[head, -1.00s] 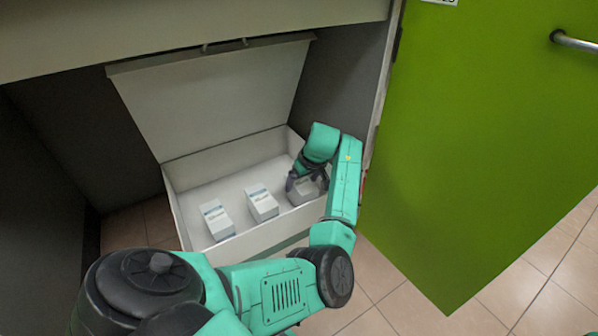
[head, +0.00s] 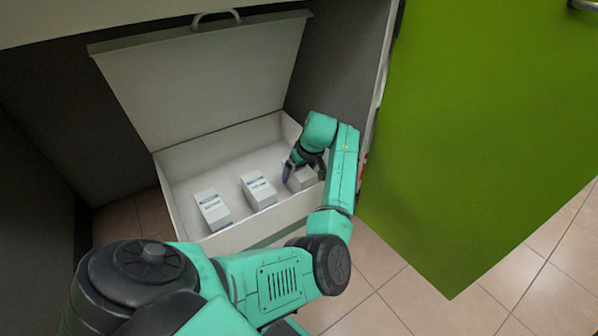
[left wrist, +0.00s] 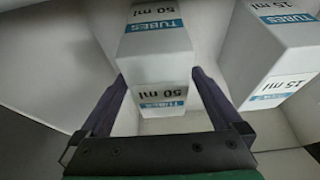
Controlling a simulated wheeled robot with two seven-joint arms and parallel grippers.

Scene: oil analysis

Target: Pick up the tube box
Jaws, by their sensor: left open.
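A white tube box (head: 301,181) is the rightmost of three boxes in an open white case (head: 255,228). In the left wrist view this tube box (left wrist: 160,68) reads "TUBES 50 ml". My left gripper (head: 304,173) reaches down into the case at this box. In the left wrist view my gripper's (left wrist: 158,76) dark fingers are open, one on each side of the box; whether they touch it I cannot tell. A second box, marked 15 ml (left wrist: 275,50), is right of the fingers there. My right gripper is not in view.
Two more white boxes, a middle one (head: 258,191) and a left one (head: 212,210), stand in the case. The case's lid (head: 205,80) is raised behind. Dark cabinet walls enclose the case. A green door (head: 470,130) stands open at the right.

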